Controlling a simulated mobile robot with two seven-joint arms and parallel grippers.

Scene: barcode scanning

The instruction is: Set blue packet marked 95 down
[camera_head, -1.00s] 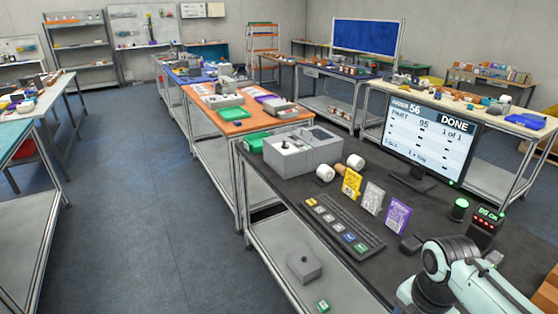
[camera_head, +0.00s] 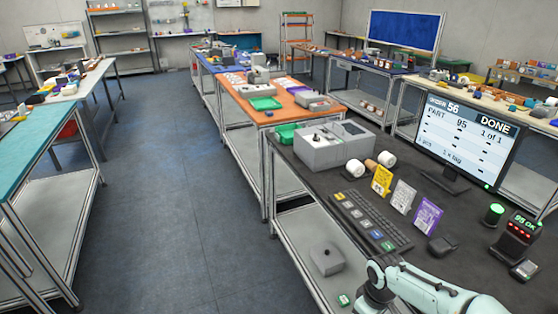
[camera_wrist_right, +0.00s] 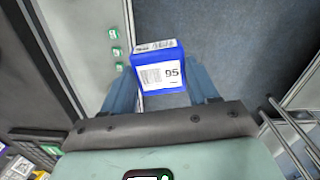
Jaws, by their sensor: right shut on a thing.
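The blue packet (camera_wrist_right: 160,70) shows in the right wrist view, with a white label reading 95 facing the camera. My right gripper (camera_wrist_right: 164,92) is shut on it, one finger on each side. Beyond the packet I see grey floor and a light shelf strip. In the head view my right arm reaches in at the bottom right, and its gripper and the packet are out of frame. My left gripper is in neither view.
The dark table (camera_head: 470,225) carries a keyboard (camera_head: 371,221), a monitor (camera_head: 464,143) showing "PART 95" and "DONE", a scanner (camera_head: 515,236) reading "95 OK", and upright cards (camera_head: 402,196). A grey box (camera_head: 326,258) lies on the lower shelf. Open floor extends left.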

